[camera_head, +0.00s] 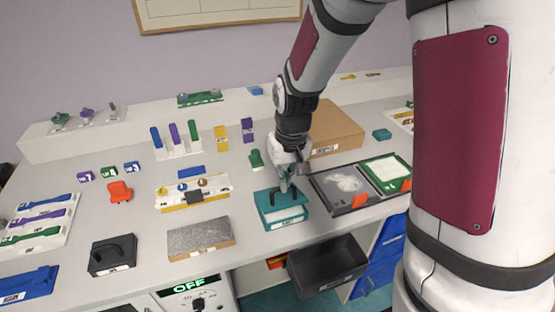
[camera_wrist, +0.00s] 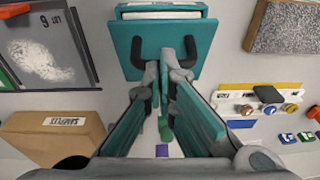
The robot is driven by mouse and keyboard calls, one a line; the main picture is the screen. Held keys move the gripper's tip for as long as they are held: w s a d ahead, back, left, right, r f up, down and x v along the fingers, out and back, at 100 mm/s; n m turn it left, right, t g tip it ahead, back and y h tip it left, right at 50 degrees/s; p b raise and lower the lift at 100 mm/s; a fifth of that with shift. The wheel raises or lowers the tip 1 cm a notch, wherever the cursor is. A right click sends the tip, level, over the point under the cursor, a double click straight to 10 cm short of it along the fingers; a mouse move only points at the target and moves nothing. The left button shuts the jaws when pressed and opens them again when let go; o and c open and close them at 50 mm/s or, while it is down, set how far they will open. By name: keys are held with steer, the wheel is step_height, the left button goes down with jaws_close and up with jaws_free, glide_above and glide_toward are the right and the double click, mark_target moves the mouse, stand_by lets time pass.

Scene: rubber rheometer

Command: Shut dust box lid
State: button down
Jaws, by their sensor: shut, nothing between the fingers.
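A teal box (camera_head: 283,212) with a pale front label, too small to read, stands near the front edge of the bench. Its teal lid (camera_wrist: 163,30) lies over the box and carries a black handle (camera_wrist: 190,50). The handle also shows in the head view (camera_head: 273,197). My gripper (camera_head: 286,187) points down at the lid, right by the handle. In the wrist view its fingertips (camera_wrist: 165,78) are together between the two handle ends, with nothing held. The fingers hide part of the handle, and contact with it cannot be told.
A dark tray (camera_head: 318,189) with white powder and a green-framed tray (camera_head: 404,165) stand close on the right. A cardboard box (camera_head: 335,130) is behind. An open black bin (camera_head: 328,266) is below.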

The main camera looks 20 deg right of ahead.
steer(key=shift+s+f, duration=0.7)
steer(key=shift+s, duration=0.2)
steer(key=shift+r+p, duration=0.5)
steer(key=s+r+t+p, duration=0.1)
steer(key=s+r, duration=0.4)
steer(key=r, duration=0.4)
steer(key=s+r+p, duration=0.1)
steer(key=s+r, duration=0.5)
steer(key=r, duration=0.3)
steer(key=s+r+t, duration=0.2)
steer(key=s+r, duration=0.3)
steer(key=s, duration=0.4)
steer(key=shift+s, duration=0.15)
